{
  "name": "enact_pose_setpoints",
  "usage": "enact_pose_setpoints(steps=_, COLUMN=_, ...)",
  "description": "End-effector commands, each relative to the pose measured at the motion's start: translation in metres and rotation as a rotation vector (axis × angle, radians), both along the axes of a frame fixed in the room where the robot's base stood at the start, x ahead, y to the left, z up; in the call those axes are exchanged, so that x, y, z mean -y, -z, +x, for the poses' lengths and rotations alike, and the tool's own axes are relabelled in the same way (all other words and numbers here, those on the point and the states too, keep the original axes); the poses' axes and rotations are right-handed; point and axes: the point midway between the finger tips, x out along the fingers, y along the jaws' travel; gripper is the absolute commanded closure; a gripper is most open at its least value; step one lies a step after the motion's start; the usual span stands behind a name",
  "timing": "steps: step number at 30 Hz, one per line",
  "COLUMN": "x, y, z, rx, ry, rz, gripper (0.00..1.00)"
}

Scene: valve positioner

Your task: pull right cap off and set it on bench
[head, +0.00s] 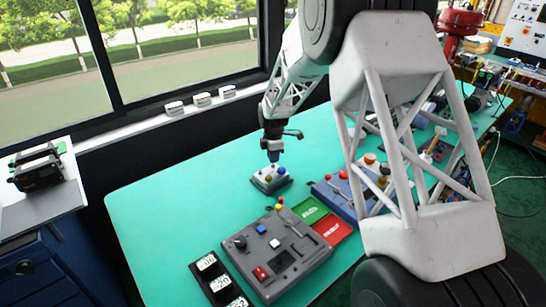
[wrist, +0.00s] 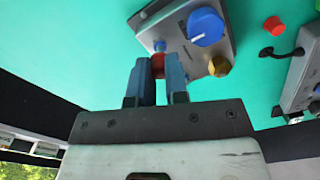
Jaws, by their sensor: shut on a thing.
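My gripper (wrist: 157,72) is shut on a red cap (wrist: 158,66) at the positioner's edge. I cannot tell whether this cap is still seated. In the head view my gripper (head: 273,157) points down at the positioner's far side, and the held cap is hidden there.
The green bench (head: 160,200) is clear left of the positioner. A grey control panel (head: 278,250) with a red button stands in front, beside green (head: 310,210) and red (head: 332,230) trays. A blue case (head: 340,193) lies to the right.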

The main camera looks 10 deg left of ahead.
Motion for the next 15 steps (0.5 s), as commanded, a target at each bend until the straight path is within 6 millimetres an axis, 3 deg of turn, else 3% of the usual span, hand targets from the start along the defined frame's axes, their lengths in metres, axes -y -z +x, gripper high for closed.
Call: enact_pose_setpoints(steps=15, x=-0.0001, y=-0.0081, z=0.0003, rx=0.001, ry=0.0, rz=0.0, gripper=1.0)
